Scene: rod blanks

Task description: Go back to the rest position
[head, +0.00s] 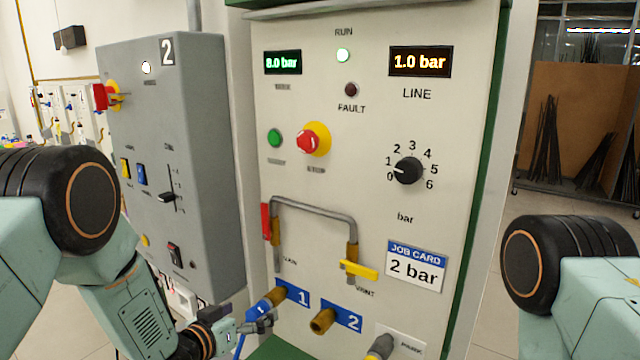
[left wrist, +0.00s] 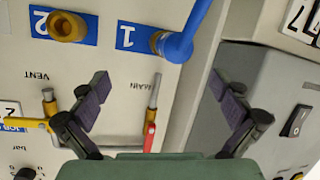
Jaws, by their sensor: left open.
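My left gripper (head: 266,322) is low in front of the cream panel, close to the blue hose plug (head: 262,306) on port 1. In the left wrist view its jaws (left wrist: 160,90) are apart with nothing between the fingertips. The hose (left wrist: 182,45) there lies beyond the tips, and I cannot tell touching from apart in the head view. The brass port 2 (head: 323,321) is empty. My right arm shows at the right edge of the head view; its gripper is out of view.
The panel carries a red lever (head: 265,222), a yellow lever (head: 360,271), a pipe, a dial (head: 408,171) and a red stop button (head: 307,142). A grey connector (head: 381,347) sits at PARK. A grey box (head: 180,150) stands left of the panel, near my left arm.

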